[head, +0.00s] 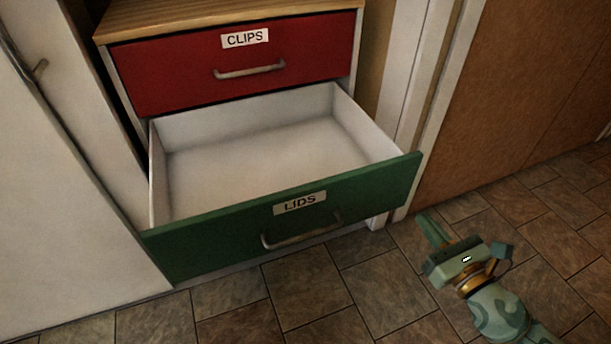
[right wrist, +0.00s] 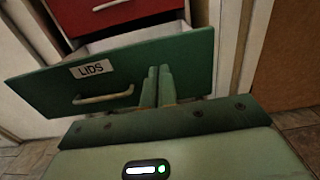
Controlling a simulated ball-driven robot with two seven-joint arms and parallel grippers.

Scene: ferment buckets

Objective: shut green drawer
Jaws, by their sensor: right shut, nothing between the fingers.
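The green drawer (head: 365,194), labelled LIDS, is pulled well out and its white inside looks empty. Its bar handle (head: 300,229) is on the front panel. In the right wrist view the green front (right wrist: 190,62) fills the upper middle, with the handle (right wrist: 103,95) to the left of my fingers. My right gripper (head: 428,226) is shut and empty, to the right of the drawer front in the head view. In the right wrist view its fingers (right wrist: 158,84) stand together before the right part of the front; I cannot tell whether they touch it. My left gripper is not in view.
A red drawer (head: 230,66), labelled CLIPS, sits shut above the green one under a wooden top (head: 200,16). A white cabinet door (head: 70,200) stands on the left. A brown panel (head: 530,80) is on the right. The tiled floor (head: 300,290) in front is clear.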

